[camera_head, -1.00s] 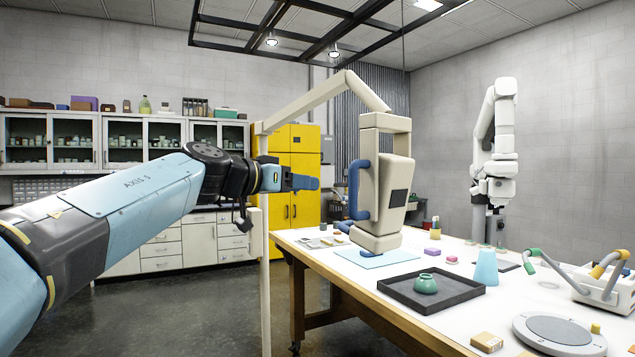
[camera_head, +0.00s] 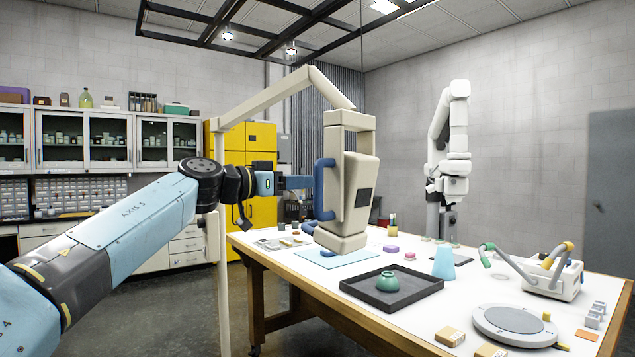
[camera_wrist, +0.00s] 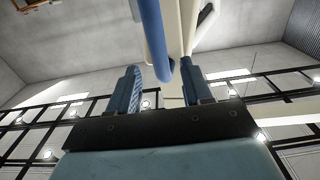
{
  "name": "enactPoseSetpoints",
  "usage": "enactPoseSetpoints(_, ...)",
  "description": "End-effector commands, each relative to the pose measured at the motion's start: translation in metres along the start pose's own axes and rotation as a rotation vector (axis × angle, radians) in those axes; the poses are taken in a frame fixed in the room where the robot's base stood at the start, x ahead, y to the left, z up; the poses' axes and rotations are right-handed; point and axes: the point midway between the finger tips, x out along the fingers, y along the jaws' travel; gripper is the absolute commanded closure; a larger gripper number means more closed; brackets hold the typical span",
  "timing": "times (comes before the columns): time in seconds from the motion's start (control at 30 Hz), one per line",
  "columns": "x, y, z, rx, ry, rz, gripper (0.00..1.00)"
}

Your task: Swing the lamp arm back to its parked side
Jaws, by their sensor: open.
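The lamp arm (camera_head: 257,102) is a beige jointed boom on an upright post left of the table. Its large beige head (camera_head: 360,185) hangs over a light blue sheet (camera_head: 337,259) on the table. A blue handle (camera_head: 319,190) runs down the head's left side. My gripper (camera_head: 307,182) is level with the handle's upper part, just left of it. In the wrist view, my gripper (camera_wrist: 160,88) has its two blue fingers spread apart. The blue handle (camera_wrist: 152,38) appears between them in line of sight. I cannot tell whether a finger touches it.
The table holds a dark tray (camera_head: 428,288) with a green pot (camera_head: 387,281), a pale blue cone (camera_head: 443,263), a round grey disc (camera_head: 515,325) and a two-armed unit (camera_head: 552,279). Another white arm (camera_head: 449,165) stands behind. A yellow cabinet (camera_head: 262,140) stands behind my arm.

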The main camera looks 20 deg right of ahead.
Motion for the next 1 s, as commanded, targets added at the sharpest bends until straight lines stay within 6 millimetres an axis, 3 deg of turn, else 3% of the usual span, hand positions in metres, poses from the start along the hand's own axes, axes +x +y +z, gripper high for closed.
enactPoseSetpoints(0.2,0.038,0.001,0.000,-0.001,-0.002,0.003,0.51)
enactPoseSetpoints(0.4,0.058,0.000,0.000,-0.002,-0.001,0.002,0.51)
enactPoseSetpoints(0.83,0.066,0.000,0.000,-0.001,0.000,0.000,0.51)
enactPoseSetpoints(1.0,0.066,0.000,0.000,-0.001,0.000,0.000,0.67)
